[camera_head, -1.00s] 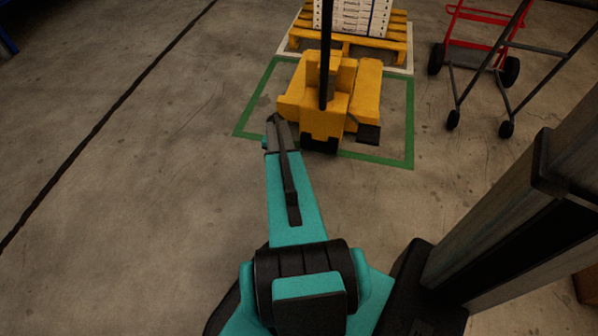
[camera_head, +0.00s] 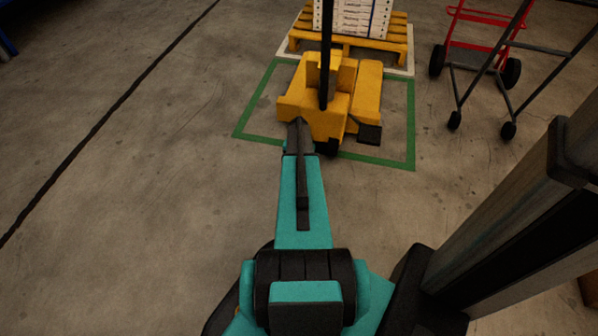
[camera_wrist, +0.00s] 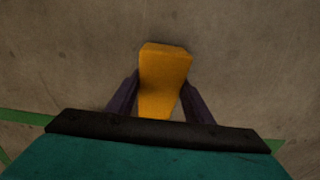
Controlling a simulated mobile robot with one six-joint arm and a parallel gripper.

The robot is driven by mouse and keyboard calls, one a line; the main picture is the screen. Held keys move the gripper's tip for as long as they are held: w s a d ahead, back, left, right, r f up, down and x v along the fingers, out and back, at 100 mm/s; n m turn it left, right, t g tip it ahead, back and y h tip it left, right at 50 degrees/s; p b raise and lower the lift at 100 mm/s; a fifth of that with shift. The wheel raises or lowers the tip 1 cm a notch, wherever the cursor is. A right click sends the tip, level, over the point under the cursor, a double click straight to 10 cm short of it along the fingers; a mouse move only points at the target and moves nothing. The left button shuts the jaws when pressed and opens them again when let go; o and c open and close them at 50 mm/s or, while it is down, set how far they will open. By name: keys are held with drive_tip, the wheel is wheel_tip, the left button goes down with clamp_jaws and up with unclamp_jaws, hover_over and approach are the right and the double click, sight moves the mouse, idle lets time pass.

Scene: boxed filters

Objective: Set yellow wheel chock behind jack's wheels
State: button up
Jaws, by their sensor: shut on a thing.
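The yellow pallet jack (camera_head: 316,112) stands inside a green floor outline in the head view, with its dark handle upright. A dark wheel (camera_head: 327,148) shows low at its near side, partly hidden by my arm. The yellow wheel chock (camera_wrist: 164,72) shows in the wrist view between the two dark fingers of my gripper (camera_wrist: 161,90), which is shut on it. Bare concrete shows around the chock. In the head view my arm reaches up to the jack's near left side and hides the chock. I cannot tell how high the chock is above the floor.
A wooden pallet (camera_head: 355,45) with stacked white boxes (camera_head: 355,16) stands behind the jack. A red hand truck (camera_head: 475,52) and a grey wheeled frame (camera_head: 482,85) stand at right. The green floor outline (camera_head: 414,130) surrounds the jack. Floor at left is clear.

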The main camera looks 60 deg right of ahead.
drive_tip(key=shift+f+b, duration=0.8)
drive_tip(key=shift+f, duration=0.9)
drive_tip(key=shift+f, duration=0.15)
drive_tip(key=o, duration=1.4)
wheel_tip(320, 180, up, 12)
drive_tip(key=p, duration=0.4)
